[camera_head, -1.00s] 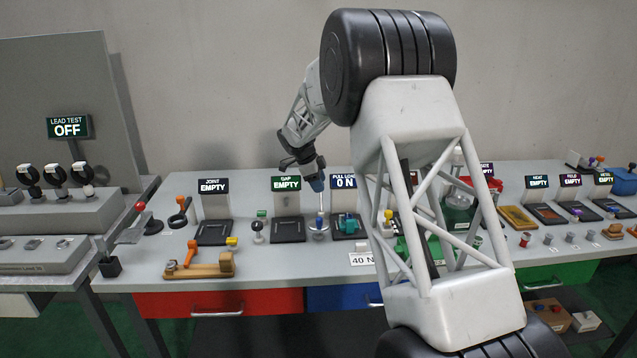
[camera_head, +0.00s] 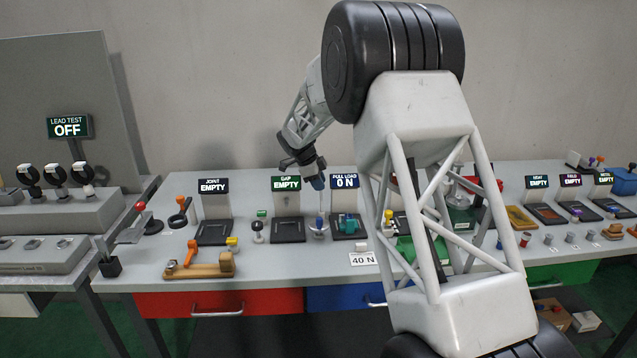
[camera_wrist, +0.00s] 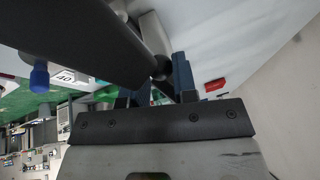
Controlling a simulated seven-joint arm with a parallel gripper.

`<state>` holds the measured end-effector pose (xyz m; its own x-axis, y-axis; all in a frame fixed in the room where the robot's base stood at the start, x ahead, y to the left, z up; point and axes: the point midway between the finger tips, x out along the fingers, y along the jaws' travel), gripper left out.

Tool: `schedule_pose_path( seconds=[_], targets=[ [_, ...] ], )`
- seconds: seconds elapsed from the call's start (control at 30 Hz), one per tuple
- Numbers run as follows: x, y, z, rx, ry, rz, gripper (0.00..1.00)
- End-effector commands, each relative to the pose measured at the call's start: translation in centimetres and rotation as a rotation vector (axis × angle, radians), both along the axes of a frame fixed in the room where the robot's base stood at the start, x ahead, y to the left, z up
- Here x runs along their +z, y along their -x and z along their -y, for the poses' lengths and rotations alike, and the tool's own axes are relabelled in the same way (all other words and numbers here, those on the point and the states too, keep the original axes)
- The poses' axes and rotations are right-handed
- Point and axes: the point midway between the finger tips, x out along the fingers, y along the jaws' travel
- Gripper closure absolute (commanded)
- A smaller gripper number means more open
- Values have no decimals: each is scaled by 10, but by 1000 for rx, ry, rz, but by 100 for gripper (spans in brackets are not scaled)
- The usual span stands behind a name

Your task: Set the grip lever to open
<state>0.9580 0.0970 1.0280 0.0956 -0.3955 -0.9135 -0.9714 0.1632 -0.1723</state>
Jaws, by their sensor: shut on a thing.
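My gripper (camera_head: 318,184) points down at the pull load station, just left of its sign, which reads 0 N. It is shut on the top of a slim upright piece (camera_head: 320,206) that I take to be the grip lever. A round base (camera_head: 319,228) lies below it. In the wrist view, the dark fingers with blue pads (camera_wrist: 160,88) stand around a dark round knob (camera_wrist: 160,73) on a grey rod (camera_wrist: 153,35). The fingers partly hide the lever, and I cannot read its setting.
The pull load sign (camera_head: 344,183) and a dark pad with a blue part (camera_head: 347,227) are close on the right. A black-knobbed post (camera_head: 257,229) and the gap tray (camera_head: 289,230) are on the left. My arm hides the bench's middle right.

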Motion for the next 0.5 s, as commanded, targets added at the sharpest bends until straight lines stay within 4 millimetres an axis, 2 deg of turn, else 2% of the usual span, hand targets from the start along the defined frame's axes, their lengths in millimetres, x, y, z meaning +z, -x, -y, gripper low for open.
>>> schedule_pose_path(
  seconds=[0.5],
  targets=[
    [4,20,1,0,0,169,100]
  ],
)
